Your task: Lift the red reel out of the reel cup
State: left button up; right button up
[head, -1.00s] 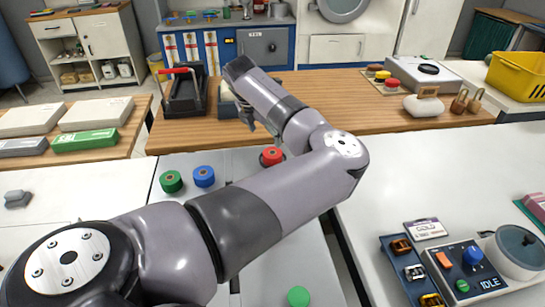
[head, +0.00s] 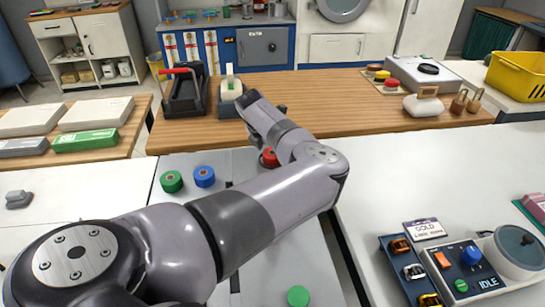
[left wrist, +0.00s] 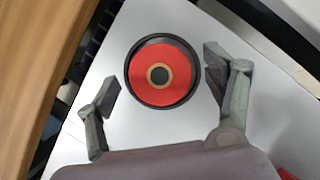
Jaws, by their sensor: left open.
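The red reel (left wrist: 178,80) sits in a dark round reel cup (left wrist: 130,75) on a light grey surface in the left wrist view. Its centre hole faces up at the camera. In the head view the red reel (head: 269,157) is partly hidden behind my left arm. My left gripper (left wrist: 162,90) is open, with one finger on each side of the reel and cup, and it looks apart from both. In the head view the left fingers are mostly hidden by the arm. My right gripper is not in view.
A green reel (head: 171,181) and a blue reel (head: 204,176) stand left of the red one. A wooden counter (head: 350,110) runs behind, carrying a black device with a red handle (head: 186,90). A control box (head: 468,268) is at the right. A green button-like disc (head: 298,296) is near the front.

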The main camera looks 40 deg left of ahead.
pick_arm(q)
jog(key=shift+c, duration=0.5)
jog(key=c, duration=1.2)
jog(key=shift+o, duration=0.2)
jog(key=shift+r, duration=0.1)
